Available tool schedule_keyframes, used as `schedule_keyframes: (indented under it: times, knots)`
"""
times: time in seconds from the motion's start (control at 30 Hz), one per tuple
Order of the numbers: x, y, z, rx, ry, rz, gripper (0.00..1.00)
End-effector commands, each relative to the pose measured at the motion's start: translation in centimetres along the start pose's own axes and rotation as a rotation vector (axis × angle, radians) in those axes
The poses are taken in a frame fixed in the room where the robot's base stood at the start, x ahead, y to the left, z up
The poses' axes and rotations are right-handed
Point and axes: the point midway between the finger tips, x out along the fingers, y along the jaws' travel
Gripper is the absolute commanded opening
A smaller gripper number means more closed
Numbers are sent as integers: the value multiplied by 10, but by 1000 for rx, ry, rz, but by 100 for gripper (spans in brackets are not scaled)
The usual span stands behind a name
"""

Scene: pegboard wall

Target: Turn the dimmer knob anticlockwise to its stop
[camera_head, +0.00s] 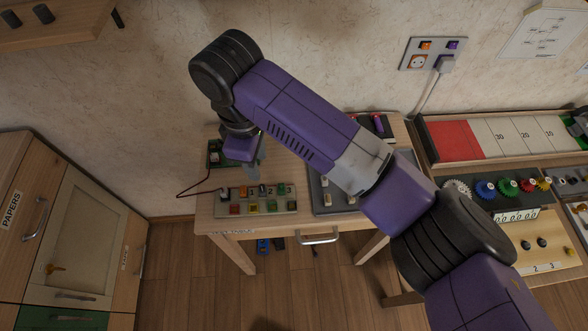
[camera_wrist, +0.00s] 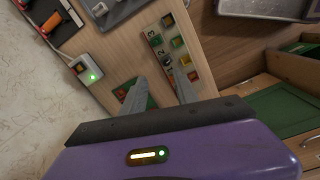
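I cannot surely tell which part is the dimmer knob. A small dark, round knob-like part (camera_wrist: 165,62) sits on the pale panel with numbers and coloured buttons in the wrist view. That panel (camera_head: 290,207) lies near the table's front edge in the head view. My gripper (camera_head: 254,175) points down just behind the panel. In the wrist view my gripper (camera_wrist: 154,84) has its two grey fingers apart with nothing held between them. The right fingertip appears close to the dark part; contact cannot be told. A green board (camera_wrist: 151,101) is partly hidden by the left finger.
A pale box with a lit green lamp (camera_wrist: 92,76) stands on the table. A grey switch tray (camera_head: 322,205) is right of the panel, partly under my arm. A red cable (camera_head: 190,191) hangs at the table's left edge. A cabinet (camera_head: 75,235) stands at left.

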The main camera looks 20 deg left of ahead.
Motion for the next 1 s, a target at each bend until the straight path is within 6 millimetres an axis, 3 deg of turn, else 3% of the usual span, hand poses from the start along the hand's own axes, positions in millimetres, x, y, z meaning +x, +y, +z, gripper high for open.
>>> schedule_keyframes:
  times: [0.1,0.37,0.8,1.0]
  knots:
    - [0,-17,-8,143,11,-34,36]
    - [3,-20,-10,295,14,-49,36]
    - [63,-22,-10,296,14,-48,36]
    - [76,-22,-11,295,15,-47,36]
